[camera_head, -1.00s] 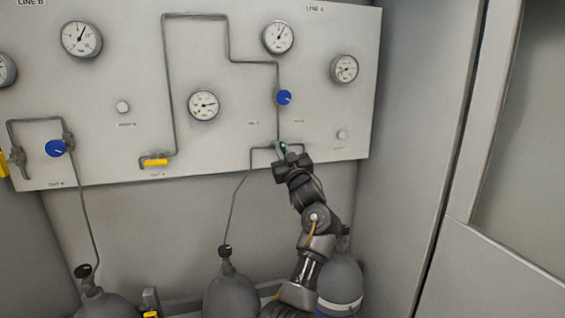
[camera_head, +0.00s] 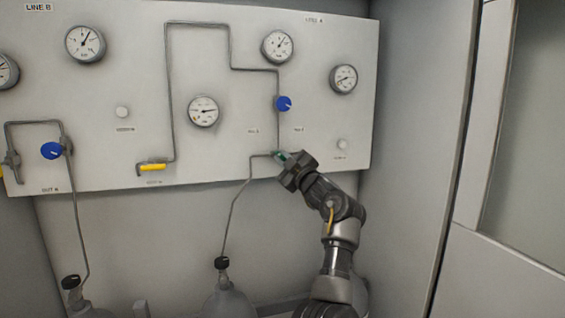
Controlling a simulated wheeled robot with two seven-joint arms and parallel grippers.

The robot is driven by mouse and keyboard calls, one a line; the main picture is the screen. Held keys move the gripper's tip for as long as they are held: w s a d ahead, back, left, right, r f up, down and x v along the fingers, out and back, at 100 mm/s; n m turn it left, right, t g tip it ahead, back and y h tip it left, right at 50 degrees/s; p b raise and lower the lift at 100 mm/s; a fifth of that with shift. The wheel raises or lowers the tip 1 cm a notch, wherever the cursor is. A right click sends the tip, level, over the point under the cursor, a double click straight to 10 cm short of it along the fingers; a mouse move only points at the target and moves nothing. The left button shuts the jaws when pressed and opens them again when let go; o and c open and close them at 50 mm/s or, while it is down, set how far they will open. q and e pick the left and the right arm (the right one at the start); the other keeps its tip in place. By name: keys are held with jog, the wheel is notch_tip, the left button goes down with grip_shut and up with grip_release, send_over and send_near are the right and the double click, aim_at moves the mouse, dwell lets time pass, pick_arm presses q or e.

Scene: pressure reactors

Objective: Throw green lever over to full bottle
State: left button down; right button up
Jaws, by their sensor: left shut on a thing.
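The green lever (camera_head: 281,157) sits low on the right part of the grey panel, below the blue knob, where the pipes meet. My left gripper (camera_head: 286,165) is shut on it, with the arm reaching up from below right. Only a little green shows past the fingers. One grey bottle (camera_head: 226,303) with a black valve stands below, left of the arm; a pipe runs from it up to the lever. My arm hides most of the bottle at right. My right gripper is not in view.
The panel (camera_head: 220,150) carries gauges, a blue knob (camera_head: 283,103), a yellow lever (camera_head: 152,167) and another blue knob (camera_head: 51,151). Another bottle valve (camera_head: 71,283) is at lower left. A wall stands close on the right.

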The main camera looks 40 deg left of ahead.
pick_arm(q)
jog(key=shift+f, duration=0.15)
jog(key=c, duration=1.5)
grip_release()
jog(key=shift+w, duration=0.1)
jog(key=shift+o, duration=0.2)
jog(key=shift+d, duration=0.1)
jog(key=b+v, duration=0.4)
jog(key=v, duration=0.6)
jog(key=shift+d, duration=0.35)
